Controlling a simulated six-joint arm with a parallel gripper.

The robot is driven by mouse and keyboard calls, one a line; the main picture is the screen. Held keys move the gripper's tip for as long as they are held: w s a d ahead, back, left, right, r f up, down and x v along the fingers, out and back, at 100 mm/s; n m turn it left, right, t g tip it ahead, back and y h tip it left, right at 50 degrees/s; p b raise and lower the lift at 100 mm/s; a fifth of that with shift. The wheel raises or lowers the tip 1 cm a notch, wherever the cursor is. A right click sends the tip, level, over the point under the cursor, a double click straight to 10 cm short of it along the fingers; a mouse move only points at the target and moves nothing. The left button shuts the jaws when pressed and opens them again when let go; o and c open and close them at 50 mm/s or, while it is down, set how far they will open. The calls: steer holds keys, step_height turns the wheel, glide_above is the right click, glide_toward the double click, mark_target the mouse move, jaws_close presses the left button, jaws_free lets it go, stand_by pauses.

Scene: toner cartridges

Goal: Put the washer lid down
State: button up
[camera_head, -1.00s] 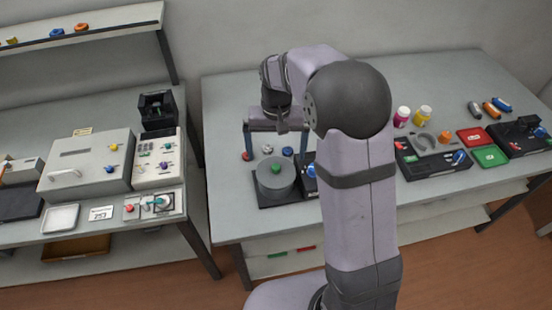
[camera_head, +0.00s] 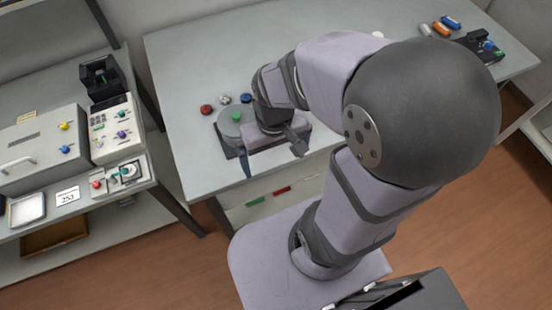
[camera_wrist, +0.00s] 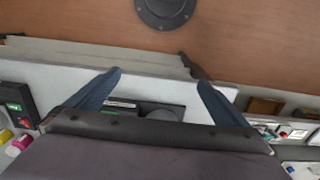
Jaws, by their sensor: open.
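The washer (camera_head: 227,134) is a round grey drum on a dark base near the front left of the right-hand table. A green knob (camera_head: 236,117) stands on top, and the lid appears to sit on the drum. My wrist partly hides the drum's right side. My gripper (camera_head: 274,158) is just right of and in front of the washer, near the table's front edge. In the wrist view my gripper (camera_wrist: 160,80) has its two blue fingers wide apart with nothing between them.
Red (camera_head: 206,110), white (camera_head: 225,99) and blue (camera_head: 246,98) knob-like pieces lie behind the washer. Another bench with a light box (camera_head: 45,140) and control panel (camera_head: 117,130) stands to the left. The table's middle back is clear.

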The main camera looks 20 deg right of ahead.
steer(key=shift+s+f, duration=0.1)
steer(key=shift+s, duration=0.35)
